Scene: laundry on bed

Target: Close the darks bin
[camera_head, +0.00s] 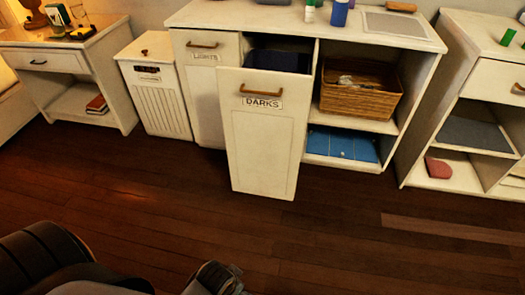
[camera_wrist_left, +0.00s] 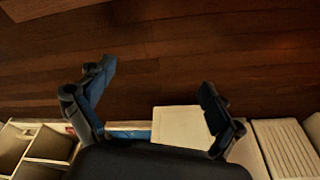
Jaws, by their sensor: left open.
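The darks bin (camera_head: 262,140) is a white tilt-out front labelled DARKS, with a wooden handle (camera_head: 262,91) near its top. It is tilted out of the white cabinet, and its dark inside shows behind the top edge. In the left wrist view its white panel (camera_wrist_left: 180,126) shows upside down between the fingers. My left gripper (camera_wrist_left: 157,82) is open and empty, apart from the bin. In the head view only part of it (camera_head: 214,281) shows at the bottom edge, over the floor in front of the bin. My right gripper is not in view.
The lights bin (camera_head: 206,100) beside it sits shut. A wicker basket (camera_head: 358,92) and a blue item (camera_head: 341,145) are on shelves to the right. A white slatted hamper (camera_head: 157,90) and a nightstand (camera_head: 72,60) stand left. The wooden floor (camera_head: 330,235) in front is clear.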

